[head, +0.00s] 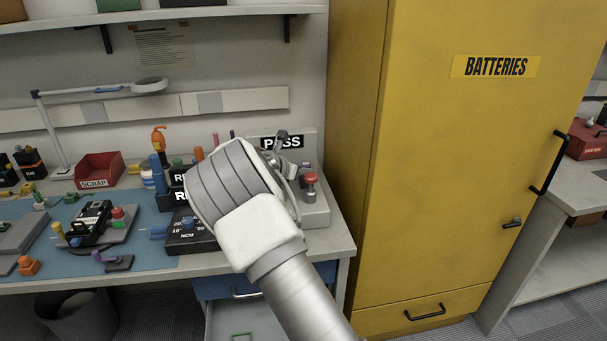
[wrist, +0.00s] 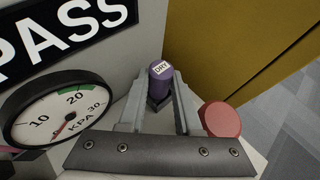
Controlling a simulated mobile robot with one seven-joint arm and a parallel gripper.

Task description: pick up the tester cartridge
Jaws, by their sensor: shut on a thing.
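The tester cartridge (wrist: 160,72) is a dark purple cylinder with a white label reading DRY. In the wrist view it stands between the two fingers of my gripper (wrist: 161,92), which are shut on it. Its lower part is partly hidden by the fingers. The grey tester (head: 317,212) with a PASS sign (head: 281,143) stands at the right end of the bench. In the head view my wrist and arm cover much of the tester, and I cannot make out the cartridge there. I cannot tell whether its base still touches the tester.
A red button (wrist: 221,119) lies just right of my fingers, and a round KPA gauge (wrist: 58,108) is to the left. The yellow BATTERIES cabinet (head: 455,180) rises close on the right. Radios and small parts crowd the blue mat (head: 150,245) on the left.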

